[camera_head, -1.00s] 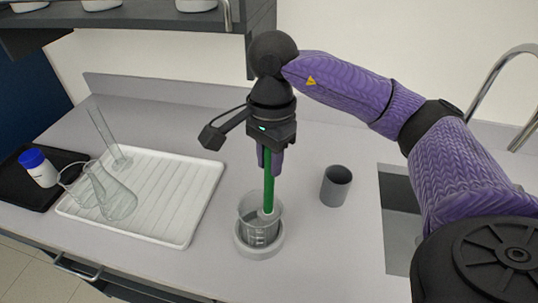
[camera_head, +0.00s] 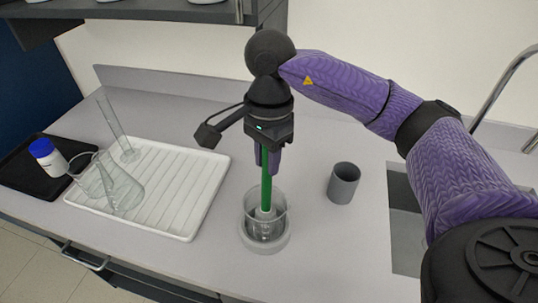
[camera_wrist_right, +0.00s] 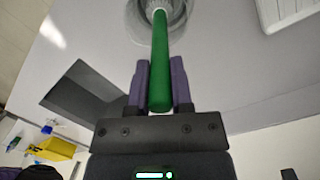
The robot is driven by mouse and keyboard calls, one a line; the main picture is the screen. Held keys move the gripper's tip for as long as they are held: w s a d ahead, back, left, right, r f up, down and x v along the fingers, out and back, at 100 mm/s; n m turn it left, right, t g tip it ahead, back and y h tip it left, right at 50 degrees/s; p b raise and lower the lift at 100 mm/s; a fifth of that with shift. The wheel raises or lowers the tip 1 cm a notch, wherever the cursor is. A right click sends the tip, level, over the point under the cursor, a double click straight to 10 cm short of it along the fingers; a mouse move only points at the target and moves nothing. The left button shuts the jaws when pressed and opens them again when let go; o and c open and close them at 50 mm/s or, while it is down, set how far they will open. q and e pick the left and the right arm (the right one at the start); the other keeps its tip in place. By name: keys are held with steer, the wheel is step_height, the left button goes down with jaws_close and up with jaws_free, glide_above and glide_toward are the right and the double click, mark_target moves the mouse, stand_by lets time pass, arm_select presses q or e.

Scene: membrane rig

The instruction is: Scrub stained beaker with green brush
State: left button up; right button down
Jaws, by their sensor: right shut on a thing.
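My right gripper (camera_head: 266,160) is shut on the green brush (camera_head: 266,187) and holds it upright, head down. The brush's pale head is inside the glass beaker (camera_head: 279,212). The beaker stands upright on a round grey base (camera_head: 281,243) on the counter. In the right wrist view the green handle (camera_wrist_right: 160,62) runs between the two purple fingers (camera_wrist_right: 160,82) into the beaker. Whether the brush head touches the glass, and any stain, cannot be made out. My left gripper is not in view.
A grey cup (camera_head: 343,183) stands to the right of the beaker, before the sink (camera_head: 405,232). A white ribbed drying rack (camera_head: 178,192) with glassware, including a flask (camera_head: 121,190), is at left. A shelf overhangs behind.

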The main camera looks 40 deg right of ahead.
step_height(320, 180, up, 8)
steer(key=p, duration=0.6)
steer(key=shift+r, duration=0.25)
step_height(320, 180, up, 7)
steer(key=p, duration=0.6)
steer(key=shift+r, duration=0.1)
